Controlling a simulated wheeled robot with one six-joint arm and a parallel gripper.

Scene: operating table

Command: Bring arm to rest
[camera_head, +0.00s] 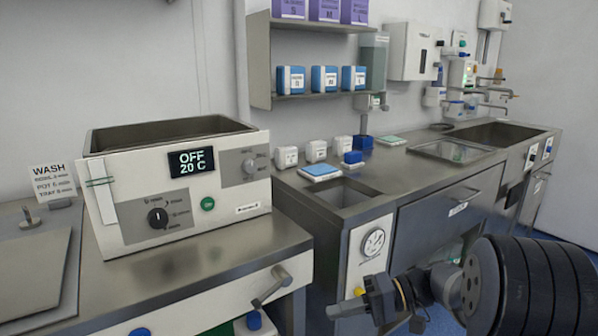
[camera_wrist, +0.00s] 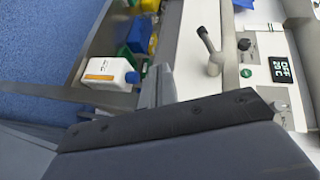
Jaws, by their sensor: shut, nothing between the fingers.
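My gripper (camera_head: 338,309) shows at the bottom of the head view, in front of the steel counter and low beside its front face. Its fingers are shut and empty, pointing left. My arm reaches in from the lower right, with its black ribbed part at the picture's edge. In the wrist view the closed grey fingers (camera_wrist: 160,82) point up the picture, between an open shelf and a white front panel with a lever handle. Nothing is held.
A water bath (camera_head: 150,185) reading OFF 20 C stands on the left counter. A lever handle (camera_head: 272,285) juts from the front below it. In the wrist view a white bottle (camera_wrist: 108,74) and blue and yellow containers sit on the shelf near the fingers. Blue floor (camera_wrist: 40,50) lies clear at left.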

